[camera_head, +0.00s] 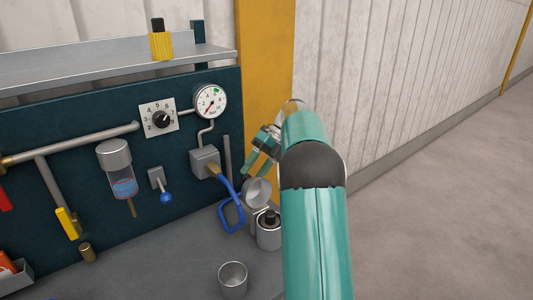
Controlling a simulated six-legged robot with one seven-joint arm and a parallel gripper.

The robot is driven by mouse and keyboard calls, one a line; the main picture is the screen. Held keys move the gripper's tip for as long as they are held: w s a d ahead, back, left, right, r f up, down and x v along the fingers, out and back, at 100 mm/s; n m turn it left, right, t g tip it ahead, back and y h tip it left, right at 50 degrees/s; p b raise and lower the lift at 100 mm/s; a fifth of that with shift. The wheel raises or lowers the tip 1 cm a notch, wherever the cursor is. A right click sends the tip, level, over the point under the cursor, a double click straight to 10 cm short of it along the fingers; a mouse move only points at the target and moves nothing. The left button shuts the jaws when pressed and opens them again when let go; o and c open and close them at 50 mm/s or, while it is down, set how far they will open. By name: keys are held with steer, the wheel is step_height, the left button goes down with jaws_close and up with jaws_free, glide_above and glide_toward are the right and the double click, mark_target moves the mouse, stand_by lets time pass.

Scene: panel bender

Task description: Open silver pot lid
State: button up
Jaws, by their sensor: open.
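The silver pot (268,238) stands on the grey bench top beside my arm, which hides its right edge. Its round silver lid (257,192) is tilted up at the back of the pot, and the mouth shows a dark object inside. My gripper (252,166) is just above the lid, with its teal fingers apart and nothing seen between them. I cannot tell whether a finger touches the lid.
An open silver cup (233,280) stands in front of the pot. A blue hose (229,210) loops from a grey box (205,162) close to the lid's left. The dark panel (85,115) carries a gauge (211,101), a dial (160,119) and pipes. A yellow post (266,60) rises behind my gripper.

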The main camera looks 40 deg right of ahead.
steer(key=v, duration=0.8)
steer(key=shift+d+r, duration=0.2)
